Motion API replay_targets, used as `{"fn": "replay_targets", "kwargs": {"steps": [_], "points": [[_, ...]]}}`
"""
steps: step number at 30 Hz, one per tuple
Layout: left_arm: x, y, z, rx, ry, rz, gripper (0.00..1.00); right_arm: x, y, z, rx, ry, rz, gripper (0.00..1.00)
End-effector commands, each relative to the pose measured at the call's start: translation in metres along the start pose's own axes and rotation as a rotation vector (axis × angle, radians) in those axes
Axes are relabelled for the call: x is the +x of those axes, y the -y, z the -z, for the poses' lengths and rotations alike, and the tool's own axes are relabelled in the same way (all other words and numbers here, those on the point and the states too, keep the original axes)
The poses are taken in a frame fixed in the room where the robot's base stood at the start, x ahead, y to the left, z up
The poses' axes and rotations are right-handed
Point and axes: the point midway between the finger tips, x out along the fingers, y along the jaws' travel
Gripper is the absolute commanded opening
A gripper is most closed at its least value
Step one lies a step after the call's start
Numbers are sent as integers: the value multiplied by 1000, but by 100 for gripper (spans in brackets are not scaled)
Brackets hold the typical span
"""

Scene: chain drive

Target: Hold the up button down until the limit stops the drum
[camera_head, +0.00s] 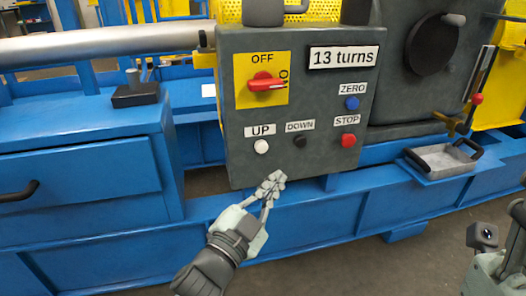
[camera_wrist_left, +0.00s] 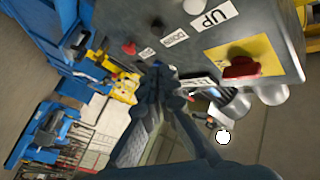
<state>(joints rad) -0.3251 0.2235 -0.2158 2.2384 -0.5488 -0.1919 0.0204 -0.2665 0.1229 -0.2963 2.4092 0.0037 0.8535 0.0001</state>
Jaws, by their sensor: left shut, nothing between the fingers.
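The grey control box (camera_head: 240,170) stands in the middle of the head view. Its white UP button (camera_head: 261,147) is at the lower left of its face and also shows at the top of the left wrist view (camera_wrist_left: 195,6). The black DOWN button (camera_head: 300,141) and red STOP button (camera_head: 348,140) sit to its right. A plate (camera_head: 343,57) reads "13 turns". My left gripper (camera_head: 272,182) is shut and empty, just below the UP button in the picture and apart from it. My right gripper (camera_head: 505,262) shows only partly at the lower right; its fingers are hidden.
A red rotary switch (camera_head: 266,84) on a yellow plate and a blue ZERO button (camera_head: 352,103) are higher on the box. A blue drawer cabinet (camera_head: 80,150) stands left. A grey tray (camera_head: 445,160) sits on the blue frame at right. A dark round drum part (camera_head: 432,45) is behind.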

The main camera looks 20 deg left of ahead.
Motion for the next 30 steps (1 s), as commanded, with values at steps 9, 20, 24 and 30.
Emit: {"fn": "replay_targets", "kwargs": {"steps": [9, 20, 24, 30], "points": [[1, 1, -1, 0, 1, 0, 0, 0, 0, -1, 0, 3, 0, 40], [29, 21, -21, 3, 0, 0, 0, 0, 0, -1, 0, 5, -1, 40], [43, 32, -31, 2, 0, 1, 0, -1, 0, -1, 0, 6, 0, 40], [56, 42, -40, 0, 3, 0, 0, 4, 0, 2, 0, 1, -1, 40]]}}
